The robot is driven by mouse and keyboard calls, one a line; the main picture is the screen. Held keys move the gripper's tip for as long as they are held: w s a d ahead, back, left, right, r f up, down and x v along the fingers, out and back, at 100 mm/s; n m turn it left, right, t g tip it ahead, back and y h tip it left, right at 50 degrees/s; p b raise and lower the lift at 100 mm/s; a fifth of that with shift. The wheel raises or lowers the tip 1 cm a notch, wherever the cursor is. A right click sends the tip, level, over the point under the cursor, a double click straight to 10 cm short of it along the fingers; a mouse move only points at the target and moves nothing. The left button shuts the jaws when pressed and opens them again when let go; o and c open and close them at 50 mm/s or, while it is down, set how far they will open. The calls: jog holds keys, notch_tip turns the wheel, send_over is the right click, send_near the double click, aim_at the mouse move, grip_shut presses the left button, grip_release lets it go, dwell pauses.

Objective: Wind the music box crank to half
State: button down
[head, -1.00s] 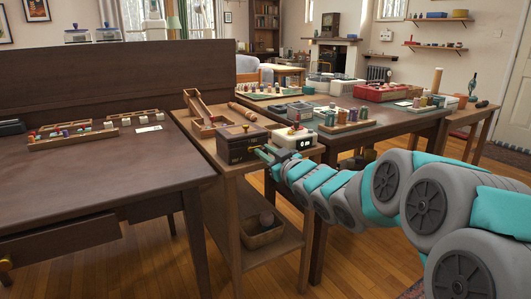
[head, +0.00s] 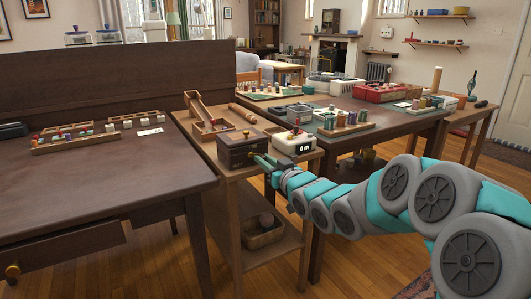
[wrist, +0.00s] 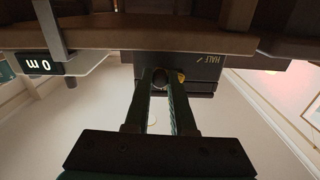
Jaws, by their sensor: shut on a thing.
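The music box (head: 238,153) is a dark wooden box with a brass knob on top, at the front of the small wooden side table. My gripper (head: 263,159) is at its right side. In the wrist view, upside down, the box (wrist: 218,69) shows the word HALF and a tick mark on its face. My gripper's two fingers (wrist: 163,76) are close together at that face, shut on the crank. A bit of brass on the crank (wrist: 181,76) shows beside one finger; the rest is mostly hidden by the fingers.
A white device (head: 294,143) reading "0 m" stands right beside the box; it also shows in the wrist view (wrist: 42,66). A wooden chute (head: 205,118) and a wooden roller (head: 242,113) lie behind. A bin (head: 262,237) sits on the lower shelf.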

jog(key=shift+s+a+f+m+p, duration=0.15)
jog(key=shift+m+p, duration=0.3)
jog(key=shift+m, duration=0.55)
jog(key=shift+f+m+p, duration=0.2)
jog(key=shift+m+p, duration=0.25)
jog(key=shift+m, duration=0.55)
jog(key=c, duration=0.8)
grip_release()
jog(key=shift+o, duration=0.2)
jog(key=b+v, duration=0.1)
jog(key=v, duration=0.6)
jog(key=shift+s+d, duration=0.2)
jog(key=shift+s, duration=0.15)
jog(key=shift+f, duration=0.1)
